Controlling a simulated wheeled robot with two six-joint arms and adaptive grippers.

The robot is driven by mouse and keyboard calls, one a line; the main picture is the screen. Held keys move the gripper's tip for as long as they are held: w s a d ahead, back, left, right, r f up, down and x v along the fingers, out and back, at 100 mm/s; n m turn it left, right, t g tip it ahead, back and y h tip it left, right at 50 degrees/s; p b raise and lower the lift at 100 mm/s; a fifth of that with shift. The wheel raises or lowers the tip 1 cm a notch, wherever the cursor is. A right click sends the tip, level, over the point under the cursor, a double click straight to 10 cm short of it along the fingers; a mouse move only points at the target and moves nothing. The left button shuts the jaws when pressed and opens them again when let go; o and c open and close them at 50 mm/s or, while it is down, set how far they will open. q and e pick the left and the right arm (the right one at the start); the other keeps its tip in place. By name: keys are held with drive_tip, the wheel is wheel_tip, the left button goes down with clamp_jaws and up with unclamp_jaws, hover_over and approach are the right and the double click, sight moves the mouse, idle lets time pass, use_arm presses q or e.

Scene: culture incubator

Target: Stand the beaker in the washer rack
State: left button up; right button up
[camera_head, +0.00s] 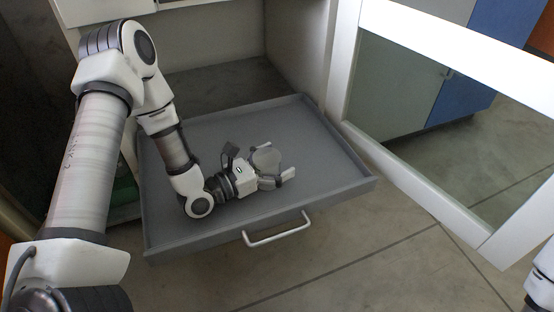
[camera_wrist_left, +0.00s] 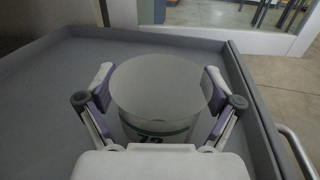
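The beaker (camera_head: 266,158) is a wide, pale grey cylinder, upright over the grey drawer. It also shows in the left wrist view (camera_wrist_left: 160,92), with dark markings and a green band low on its side. My left gripper (camera_head: 281,160) reaches around it from the left, one finger on each side. In the left wrist view the finger pads (camera_wrist_left: 158,80) lie close along both sides of the beaker; I cannot tell whether they press on it. Whether its base rests on the drawer floor is hidden. I see no washer rack. My right gripper is out of view.
The drawer (camera_head: 325,155) is pulled out, with low walls and a white handle (camera_head: 277,232) in front. Its floor is otherwise clear. An open glass-paned door (camera_head: 425,150) stands to the right. Bare floor lies in front.

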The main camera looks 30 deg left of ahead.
sight(256, 169)
use_arm(q)
drive_tip(key=shift+r, duration=0.15)
drive_tip(key=shift+s+a+r+p, duration=0.15)
drive_tip(key=shift+s+a+p, duration=0.1)
drive_tip(key=shift+p, duration=0.2)
drive_tip(key=p+v, duration=0.4)
drive_tip(key=v, duration=0.2)
drive_tip(key=shift+s+r, duration=0.1)
drive_tip(key=shift+s, duration=0.05)
drive_tip(key=shift+s+a, duration=0.15)
drive_tip(key=shift+s, duration=0.2)
drive_tip(key=shift+f, duration=0.25)
